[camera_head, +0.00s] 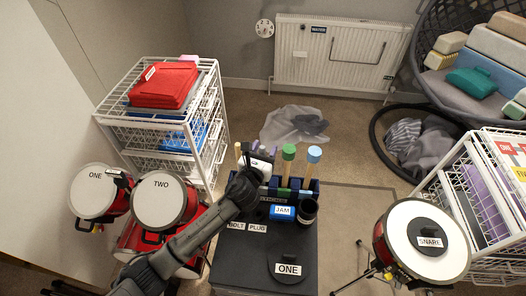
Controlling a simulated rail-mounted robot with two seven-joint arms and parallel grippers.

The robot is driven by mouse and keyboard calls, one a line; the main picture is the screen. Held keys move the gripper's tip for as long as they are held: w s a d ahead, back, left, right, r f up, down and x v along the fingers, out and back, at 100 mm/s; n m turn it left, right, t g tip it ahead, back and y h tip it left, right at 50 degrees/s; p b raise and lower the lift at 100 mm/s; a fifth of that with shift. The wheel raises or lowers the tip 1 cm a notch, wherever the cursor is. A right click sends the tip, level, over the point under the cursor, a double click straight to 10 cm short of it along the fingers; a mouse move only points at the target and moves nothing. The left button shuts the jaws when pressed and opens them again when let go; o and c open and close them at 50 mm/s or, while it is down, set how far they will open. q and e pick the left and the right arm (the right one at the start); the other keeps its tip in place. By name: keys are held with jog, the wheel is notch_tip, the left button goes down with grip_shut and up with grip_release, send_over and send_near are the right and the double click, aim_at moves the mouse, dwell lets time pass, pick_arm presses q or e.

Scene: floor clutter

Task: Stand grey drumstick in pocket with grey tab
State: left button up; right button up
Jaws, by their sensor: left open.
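My left gripper (254,180) reaches over the left end of a dark blue pocket holder (312,186) on a black case top, and its jaws are open. The gripper and wrist hide the left pockets. A green-ended stick (288,153) and a light-blue-ended stick (314,156) stand upright in the holder. A bare wooden stick end (238,151) and small purple pieces show behind the gripper. I cannot make out which stick is the grey drumstick, nor which pocket bears the grey tab. My right gripper is out of view.
A blue-labelled JAM item (283,213) and a black cup (308,211) stand in front of the holder. A black disc labelled ONE (288,268) lies nearer. Drums stand at left (165,202) and right (428,240); a wire rack (215,125) stands behind left.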

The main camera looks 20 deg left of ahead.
pick_arm(q)
jog(key=shift+s, duration=0.6)
jog(key=s+p, duration=0.3)
jog(key=s, duration=0.9)
jog(key=shift+s, duration=0.35)
